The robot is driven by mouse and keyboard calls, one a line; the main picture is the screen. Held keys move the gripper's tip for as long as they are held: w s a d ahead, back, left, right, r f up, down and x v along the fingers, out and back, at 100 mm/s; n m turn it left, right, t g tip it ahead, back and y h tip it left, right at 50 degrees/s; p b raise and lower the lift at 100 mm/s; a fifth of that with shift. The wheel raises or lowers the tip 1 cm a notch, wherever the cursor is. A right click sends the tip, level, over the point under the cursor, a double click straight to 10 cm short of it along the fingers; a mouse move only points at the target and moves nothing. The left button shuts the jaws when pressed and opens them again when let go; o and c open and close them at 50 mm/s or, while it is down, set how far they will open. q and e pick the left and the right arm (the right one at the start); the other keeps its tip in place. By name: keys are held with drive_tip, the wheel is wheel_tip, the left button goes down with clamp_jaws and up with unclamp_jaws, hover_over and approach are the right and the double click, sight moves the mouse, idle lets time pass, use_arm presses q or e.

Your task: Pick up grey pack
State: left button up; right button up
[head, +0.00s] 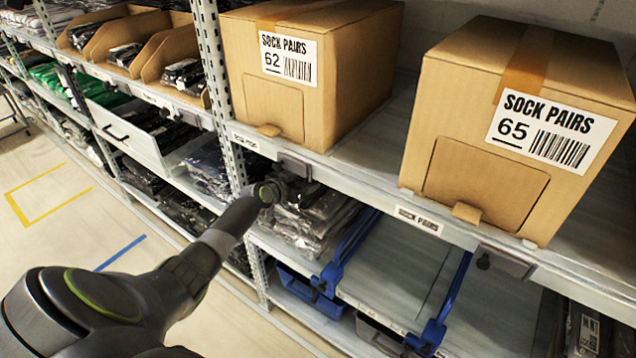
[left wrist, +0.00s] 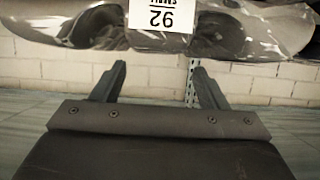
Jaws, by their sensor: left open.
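A grey pack in clear shiny plastic (left wrist: 90,25) with a white label spans the top of the left wrist view. In the head view, a stack of grey plastic-wrapped packs (head: 312,222) lies on the shelf below box 62. My left arm reaches into this bay, its wrist end at the stack. My left gripper (left wrist: 160,75) is open, its two fingers apart with nothing between them; the pack shows beyond and above the fingertips. In the head view the fingers are hidden or too dark to make out. My right gripper is not in view.
Cardboard sock boxes 62 (head: 335,95) and 65 (head: 485,185) stand on the shelf above. Blue-edged dividers (head: 345,250) stand right of the stack. The shelf board (head: 385,265) right of it is bare.

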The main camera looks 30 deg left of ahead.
sight(312, 180)
use_arm(q)
drive_tip(key=x, duration=0.1)
drive_tip(key=b+x, duration=0.1)
drive_tip(key=x, duration=0.2)
drive_tip(key=shift+s+d+f, duration=0.1)
drive_tip(key=shift+s+d, duration=0.05)
drive_tip(key=shift+d, duration=0.1)
drive_tip(key=shift+w+f+b, duration=0.1)
drive_tip(key=shift+w+b, duration=0.4)
drive_tip(key=shift+w, duration=0.05)
drive_tip(key=c, duration=1.1)
drive_tip(key=shift+c, duration=0.3)
